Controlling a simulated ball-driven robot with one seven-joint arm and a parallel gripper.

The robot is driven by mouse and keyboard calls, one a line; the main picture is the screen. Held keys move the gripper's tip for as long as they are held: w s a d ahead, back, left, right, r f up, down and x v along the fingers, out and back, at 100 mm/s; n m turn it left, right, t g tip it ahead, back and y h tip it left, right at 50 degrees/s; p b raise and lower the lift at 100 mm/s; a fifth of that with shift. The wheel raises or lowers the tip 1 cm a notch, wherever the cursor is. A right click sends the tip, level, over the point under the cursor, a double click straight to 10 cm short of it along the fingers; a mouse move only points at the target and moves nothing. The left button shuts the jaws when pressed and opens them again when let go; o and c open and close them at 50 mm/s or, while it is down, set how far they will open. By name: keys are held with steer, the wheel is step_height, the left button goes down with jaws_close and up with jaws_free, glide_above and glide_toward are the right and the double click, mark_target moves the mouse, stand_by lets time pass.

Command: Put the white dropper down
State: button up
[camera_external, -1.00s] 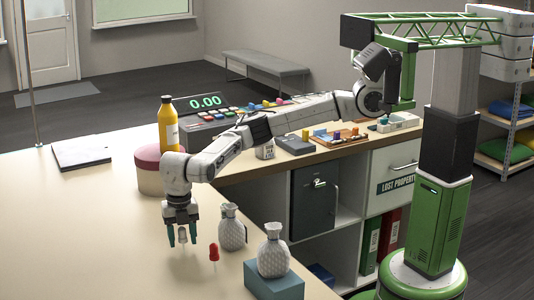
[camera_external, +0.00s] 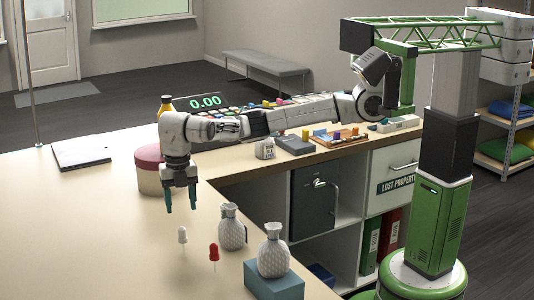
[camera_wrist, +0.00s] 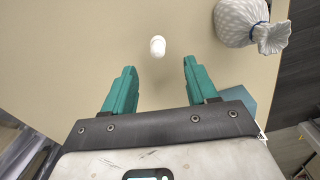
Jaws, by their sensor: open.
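The white dropper (camera_external: 183,237) stands upright on the counter, left of the red dropper (camera_external: 214,252). In the wrist view the white dropper (camera_wrist: 158,46) shows from above, beyond and between the fingertips. My gripper (camera_external: 181,208) is open and empty above the counter, higher than the white dropper and apart from it. In the wrist view its two teal fingers (camera_wrist: 160,74) are spread with nothing between them.
A pink-lidded round box (camera_external: 149,172) and a yellow bottle (camera_external: 166,104) are behind my gripper.

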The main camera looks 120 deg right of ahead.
steer(key=shift+a, duration=0.1)
steer(key=a+f+t+y, duration=0.2)
steer(key=a+y, duration=0.1)
steer(key=a, duration=0.2)
steer(key=m+t+y+p, duration=0.3)
steer(key=m+t, duration=0.7)
glide_above(180, 238)
steer(key=s+d, duration=0.1)
steer(key=s, duration=0.2)
steer(key=f, duration=0.3)
steer(key=d+f+p, duration=0.1)
steer(key=shift+s+f, duration=0.3)
steer(key=shift+f, duration=0.85)
steer(key=shift+f+p+x, duration=0.2)
steer(key=shift+p+x, duration=0.35)
steer(key=shift+x, duration=2.1)
steer(key=shift+s, duration=0.1)
